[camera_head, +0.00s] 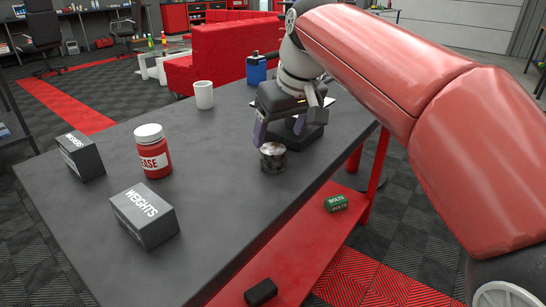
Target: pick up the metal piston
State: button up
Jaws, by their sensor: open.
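The metal piston (273,158) is a short silvery cylinder standing on the dark grey table top, near its right edge. My gripper (279,137) is just above and behind the piston, with its two fingers apart and pointing down. The left finger is near the piston's upper left, and the right finger is to its upper right. I cannot tell whether either finger touches the piston. Nothing shows between the fingers.
On the table (215,210) stand a white mug (204,95), a red grease jar (153,152), a weights box (144,215), another grey box (80,156) and a blue container (256,70). A green bolts box (336,203) lies on the red lower shelf. The table's front middle is clear.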

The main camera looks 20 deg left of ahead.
aim_at(274, 148)
jog(key=x, duration=0.6)
jog(key=shift+s+a, duration=0.1)
jog(key=shift+a, duration=0.05)
jog(key=c, duration=1.2)
jog(key=shift+o, duration=0.2)
jog(key=shift+r, duration=0.15)
